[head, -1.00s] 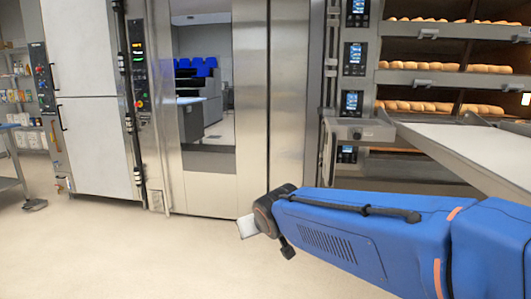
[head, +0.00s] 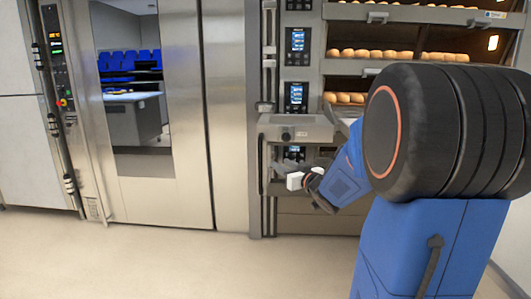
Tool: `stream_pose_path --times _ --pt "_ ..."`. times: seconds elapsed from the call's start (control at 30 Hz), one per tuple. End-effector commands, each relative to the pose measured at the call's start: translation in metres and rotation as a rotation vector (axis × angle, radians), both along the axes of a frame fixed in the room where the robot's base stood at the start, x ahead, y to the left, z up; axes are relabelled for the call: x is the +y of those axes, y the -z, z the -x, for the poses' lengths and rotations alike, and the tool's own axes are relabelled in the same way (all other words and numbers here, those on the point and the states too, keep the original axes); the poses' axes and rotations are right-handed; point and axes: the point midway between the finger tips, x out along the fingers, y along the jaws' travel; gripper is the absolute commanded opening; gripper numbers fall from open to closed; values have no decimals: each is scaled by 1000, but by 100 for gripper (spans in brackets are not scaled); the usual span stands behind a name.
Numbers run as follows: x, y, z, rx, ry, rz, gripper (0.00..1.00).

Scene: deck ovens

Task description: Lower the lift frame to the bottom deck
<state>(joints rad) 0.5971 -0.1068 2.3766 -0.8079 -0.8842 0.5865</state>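The lift frame (head: 312,131) is at the front of the deck oven in the head view. Its grey end box with a dark knob (head: 286,135) shows; the rest is hidden behind my blue and black arm. The box sits just below a deck with loaves (head: 344,98) and above a lower control screen (head: 293,153). My gripper (head: 300,182) is low in front of the oven, below and apart from the box as seen here. A white fingertip shows, but its opening is too small to make out. The bottom deck is mostly hidden by my arm.
A tall steel oven with a glass door (head: 130,85) stands to the left, with a control panel (head: 54,45) on its side. Further loaf decks (head: 370,54) are above the frame. The floor (head: 190,265) in front is clear.

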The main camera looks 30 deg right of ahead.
Motion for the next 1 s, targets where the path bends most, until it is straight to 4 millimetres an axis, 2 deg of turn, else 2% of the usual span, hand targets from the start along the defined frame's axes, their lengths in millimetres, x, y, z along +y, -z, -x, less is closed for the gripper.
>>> stream_pose_path --times 0.17,0.8,1.0 --pt "1 1 -24 2 -2 -2 36" --pt "0 1 -136 1 0 0 36" --pt "0 1 -159 3 0 -1 36"
